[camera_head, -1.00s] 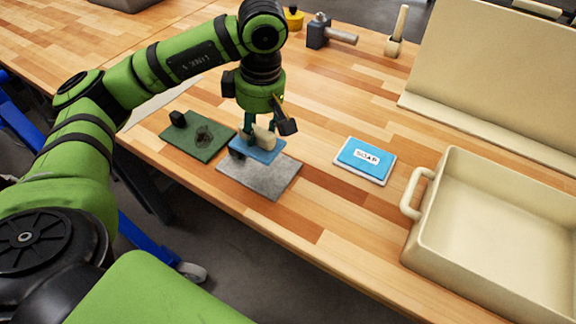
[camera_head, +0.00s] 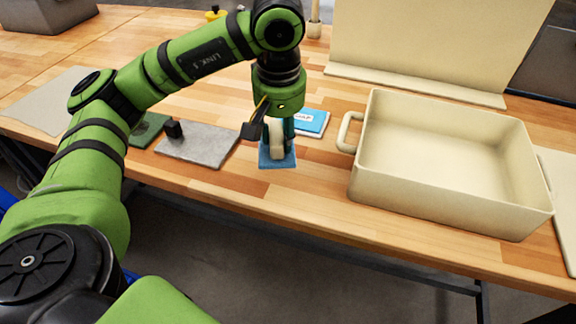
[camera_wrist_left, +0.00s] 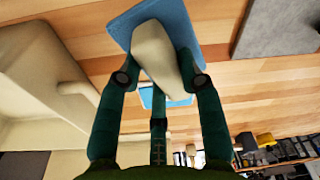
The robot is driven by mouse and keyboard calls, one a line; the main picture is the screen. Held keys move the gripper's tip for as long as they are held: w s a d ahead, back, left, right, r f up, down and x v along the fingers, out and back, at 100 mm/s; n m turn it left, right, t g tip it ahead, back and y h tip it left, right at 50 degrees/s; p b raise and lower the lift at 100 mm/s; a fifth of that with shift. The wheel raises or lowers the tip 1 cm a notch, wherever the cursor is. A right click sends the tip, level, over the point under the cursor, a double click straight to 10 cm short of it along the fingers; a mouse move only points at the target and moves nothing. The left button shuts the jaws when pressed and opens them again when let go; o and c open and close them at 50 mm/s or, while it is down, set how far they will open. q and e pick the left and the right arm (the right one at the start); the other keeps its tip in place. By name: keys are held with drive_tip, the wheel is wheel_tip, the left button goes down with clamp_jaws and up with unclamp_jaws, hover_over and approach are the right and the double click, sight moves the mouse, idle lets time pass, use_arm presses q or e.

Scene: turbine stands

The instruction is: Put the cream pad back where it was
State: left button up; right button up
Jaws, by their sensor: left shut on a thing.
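My left gripper (camera_head: 277,140) is shut on a cream block (camera_head: 277,150) with a flat blue pad (camera_head: 276,164) under it. This cream-topped pad is the only held thing; it is over bare wood to the right of the grey slab (camera_head: 200,148), and its height above the table is hard to tell. In the left wrist view the fingers press the cream block (camera_wrist_left: 158,52) from both sides, with the blue pad (camera_wrist_left: 185,18) beyond it. My right gripper is not in view.
A cream bin (camera_head: 440,200) with a handle stands close to the right. A blue soap card (camera_head: 312,121) lies behind the gripper. A cream board (camera_head: 440,40) stands at the back.

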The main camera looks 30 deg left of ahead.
use_arm(q)
drive_tip(key=shift+w+a+f, duration=0.1)
drive_tip(key=shift+a+f, duration=0.1)
drive_tip(key=shift+f, duration=1.1)
wheel_tip(320, 180, down, 3)
drive_tip(key=shift+d+f+p, duration=0.1)
drive_tip(key=shift+p, duration=0.3)
drive_tip(key=shift+f, duration=0.2)
drive_tip(key=o, duration=0.6)
drive_tip(key=shift+b, duration=0.3)
drive_tip(key=o, duration=0.4)
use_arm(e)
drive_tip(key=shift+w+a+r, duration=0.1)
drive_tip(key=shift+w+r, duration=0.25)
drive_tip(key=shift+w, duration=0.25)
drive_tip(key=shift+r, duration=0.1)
